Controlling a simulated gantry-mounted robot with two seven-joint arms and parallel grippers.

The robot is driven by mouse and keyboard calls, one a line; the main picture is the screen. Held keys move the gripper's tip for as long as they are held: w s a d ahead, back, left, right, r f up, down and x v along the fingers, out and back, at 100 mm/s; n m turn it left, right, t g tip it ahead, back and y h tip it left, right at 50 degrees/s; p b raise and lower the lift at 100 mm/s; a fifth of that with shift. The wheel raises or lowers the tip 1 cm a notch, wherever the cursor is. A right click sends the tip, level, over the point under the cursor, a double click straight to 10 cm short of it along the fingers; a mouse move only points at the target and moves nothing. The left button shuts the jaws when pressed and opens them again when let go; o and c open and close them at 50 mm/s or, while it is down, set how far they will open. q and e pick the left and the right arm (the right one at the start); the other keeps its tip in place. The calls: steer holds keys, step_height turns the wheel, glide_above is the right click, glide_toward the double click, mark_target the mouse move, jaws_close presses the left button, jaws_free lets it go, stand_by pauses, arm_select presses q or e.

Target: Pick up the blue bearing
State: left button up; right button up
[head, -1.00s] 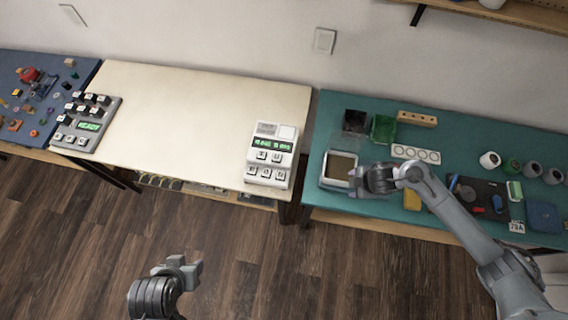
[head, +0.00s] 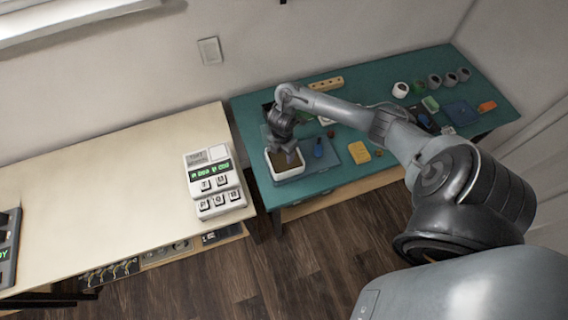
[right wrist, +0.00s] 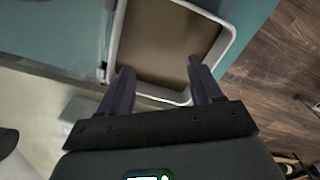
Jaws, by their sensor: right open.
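I cannot make out a blue bearing for certain in either view. A small blue piece (head: 318,147) lies on a grey-blue mat just right of the white-rimmed tray; it is too small to identify. My right gripper (head: 291,153) points down over the tray (head: 272,170). In the right wrist view its two dark fingers (right wrist: 160,72) are apart with nothing between them. The tray's white rim (right wrist: 228,50) and plain brown inside show beyond the fingertips. My left gripper is out of view.
The teal bench (head: 345,176) also holds a yellow block (head: 358,152), a wooden block with holes (head: 326,84), several cups (head: 434,80) and a blue pad (head: 460,113). A cream table (head: 120,190) with a keypad device (head: 213,182) stands left, across a gap.

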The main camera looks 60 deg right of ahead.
mark_target(284, 161)
steer(key=f, duration=0.4)
steer(key=shift+s+d+f+b, duration=0.1)
steer(key=shift+s+f+b, duration=0.15)
steer(key=shift+s+b, duration=0.15)
steer(key=shift+f, duration=0.35)
steer(key=c, duration=1.1)
steer(key=shift+c, duration=0.2)
steer(key=shift+w+r, duration=0.1)
